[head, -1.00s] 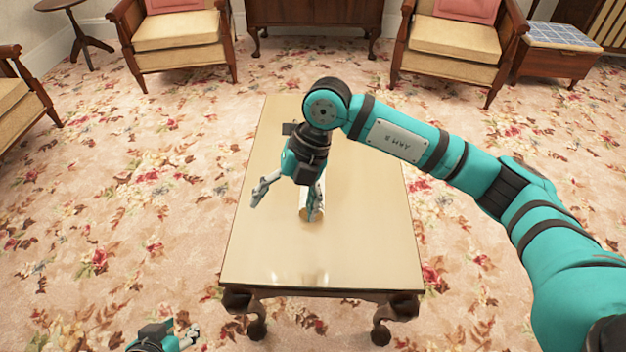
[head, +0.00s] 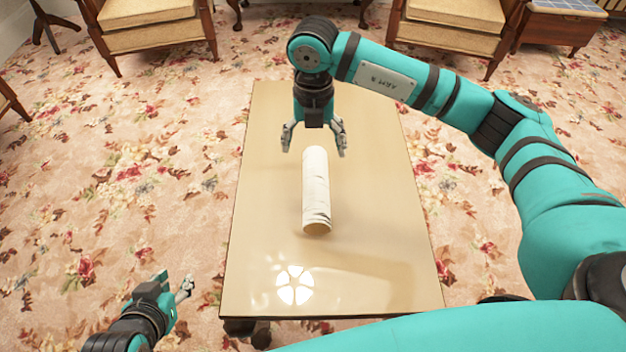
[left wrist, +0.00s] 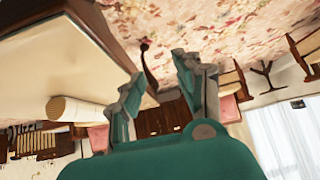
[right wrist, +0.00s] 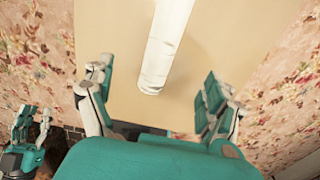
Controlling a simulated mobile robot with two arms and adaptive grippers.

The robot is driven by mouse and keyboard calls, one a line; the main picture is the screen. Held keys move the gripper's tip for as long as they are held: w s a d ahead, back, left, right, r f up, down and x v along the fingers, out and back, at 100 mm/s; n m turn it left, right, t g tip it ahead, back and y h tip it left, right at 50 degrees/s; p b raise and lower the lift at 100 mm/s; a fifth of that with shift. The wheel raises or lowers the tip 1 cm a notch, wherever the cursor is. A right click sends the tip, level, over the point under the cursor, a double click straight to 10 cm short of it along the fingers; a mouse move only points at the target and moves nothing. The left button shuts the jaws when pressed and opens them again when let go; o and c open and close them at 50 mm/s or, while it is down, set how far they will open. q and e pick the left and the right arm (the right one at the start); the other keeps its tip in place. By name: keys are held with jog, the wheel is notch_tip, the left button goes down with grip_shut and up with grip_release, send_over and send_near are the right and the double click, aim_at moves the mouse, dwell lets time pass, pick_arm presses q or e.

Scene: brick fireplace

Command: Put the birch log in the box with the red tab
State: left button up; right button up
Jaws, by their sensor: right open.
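The birch log (head: 316,188) is a white cylinder lying on the tabletop, its pale cut end facing me. My right gripper (head: 314,150) is open and empty, pointing down around the log's far end; I cannot tell its height above it. In the right wrist view the log (right wrist: 166,45) lies between and beyond the spread fingers (right wrist: 154,88). My left gripper (head: 187,287) is off the table's left side, low and away from the log. Its fingers (left wrist: 158,80) are apart and empty in the left wrist view, where the log (left wrist: 85,112) also shows. No box with a red tab is visible.
The wooden table (head: 270,240) is otherwise bare, with a bright reflection near its front edge. Armchairs (head: 150,30) (head: 450,35) stand beyond it. Flowered carpet (head: 130,170) is open at the left. My right arm covers the right side of the head view.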

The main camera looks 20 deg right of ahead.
aim_at(316, 180)
notch_tip(316, 180, down, 10)
jog(key=shift+s+r+b, duration=0.1)
jog(key=shift+b, duration=1)
jog(key=shift+f, duration=0.4)
jog(key=f, duration=0.1)
jog(key=f+b, duration=0.1)
jog(key=f, duration=0.1)
jog(key=f+b, duration=0.1)
jog(key=shift+d+f, duration=0.15)
jog(key=shift+d, duration=0.2)
jog(key=shift+f, duration=0.25)
jog(key=c, duration=1.6)
pick_arm(q)
jog(key=w+d+r+t+h, duration=0.1)
jog(key=w+d+r+t, duration=0.1)
jog(key=r+t, duration=0.4)
jog(key=w+d+r+t+h, duration=0.2)
jog(key=w+r+t, duration=0.3)
jog(key=r, duration=0.5)
jog(key=shift+w+d+r+m+t+h, duration=0.15)
jog(key=shift+d+r+m+t+h, duration=0.15)
jog(key=shift+r+t, duration=0.1)
pick_arm(e)
jog(key=shift+r, duration=0.1)
jog(key=shift+c, duration=0.8)
